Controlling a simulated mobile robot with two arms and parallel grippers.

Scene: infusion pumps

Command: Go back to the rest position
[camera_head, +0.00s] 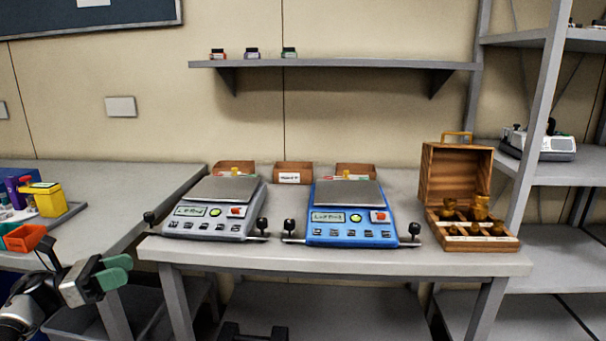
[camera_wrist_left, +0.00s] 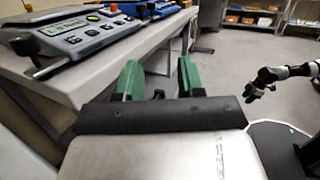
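My left gripper (camera_head: 121,271) hangs in front of the tables at the lower left in the head view, clear of everything. Its two green fingers stand apart with nothing between them in the left wrist view (camera_wrist_left: 160,82). A white and black arm with a dark end (camera_wrist_left: 258,86) shows at the right of the left wrist view; it looks like my right arm, but its finger state is too small to tell. A grey pump-like device (camera_head: 212,210) and a blue one (camera_head: 352,215) stand on the middle table, away from the left gripper.
The grey table (camera_head: 270,252) has its front edge near my left gripper. An open wooden box (camera_head: 455,175) with brass weights stands at its right end. Small brown bins (camera_head: 293,173) line the back. The left table holds a yellow container (camera_head: 48,203) and an orange bin (camera_head: 24,238).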

